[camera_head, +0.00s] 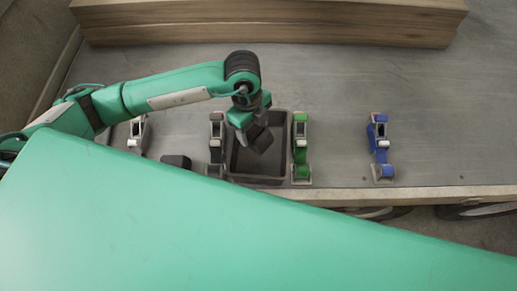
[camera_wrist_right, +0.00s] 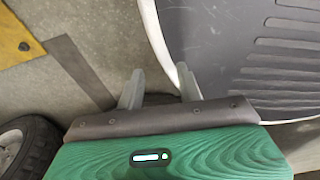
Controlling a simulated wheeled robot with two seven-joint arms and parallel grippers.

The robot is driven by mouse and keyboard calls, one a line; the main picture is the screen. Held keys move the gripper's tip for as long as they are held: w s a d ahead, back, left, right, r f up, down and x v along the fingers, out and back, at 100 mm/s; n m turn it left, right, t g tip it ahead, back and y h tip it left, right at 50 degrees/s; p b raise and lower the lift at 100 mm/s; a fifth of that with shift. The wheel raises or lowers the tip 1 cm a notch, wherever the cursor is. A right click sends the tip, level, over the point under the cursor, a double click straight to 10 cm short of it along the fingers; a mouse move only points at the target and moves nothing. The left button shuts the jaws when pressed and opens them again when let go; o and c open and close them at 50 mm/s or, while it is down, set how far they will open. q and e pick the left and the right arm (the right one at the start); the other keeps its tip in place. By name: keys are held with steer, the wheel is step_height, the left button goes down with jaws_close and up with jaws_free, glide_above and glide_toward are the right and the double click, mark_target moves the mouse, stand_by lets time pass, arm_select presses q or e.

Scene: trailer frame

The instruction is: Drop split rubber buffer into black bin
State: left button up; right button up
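The black bin (camera_head: 258,180) sits on the grey trailer bed near its front edge, between a black-topped and a green clamp-like fitting. My left gripper (camera_head: 256,137) is over the bin, pointing down. A dark, tilted, blocky shape shows at its fingertips, above the bin's interior; I cannot tell whether it is a rubber buffer in the grip or part of the fingers. Another dark block (camera_head: 176,161), possibly a rubber buffer, lies on the bed left of the bin. I see no split clearly. My right gripper (camera_wrist_right: 160,88) is open and empty, away from the bin.
Clamp-like fittings stand in a row: white (camera_head: 138,134), black (camera_head: 216,140), green (camera_head: 300,146) and blue (camera_head: 380,146). Wooden beams (camera_head: 270,22) lie at the back. A wheel (camera_wrist_right: 25,145) and the floor show near my right gripper. The bed's middle is clear.

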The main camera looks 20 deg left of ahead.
arm_select(q)
steer(key=shift+o, duration=1.1)
step_height(320, 180, up, 14)
steer(key=a+b, duration=0.1)
steer(key=shift+w+a+f, duration=0.15)
steer(key=shift+w+a, duration=0.1)
steer(key=shift+w, duration=0.05)
arm_select(e)
steer(key=shift+w+a+f, duration=0.1)
steer(key=shift+w+a, duration=0.05)
steer(key=shift+w, duration=0.65)
steer(key=shift+s, duration=0.15)
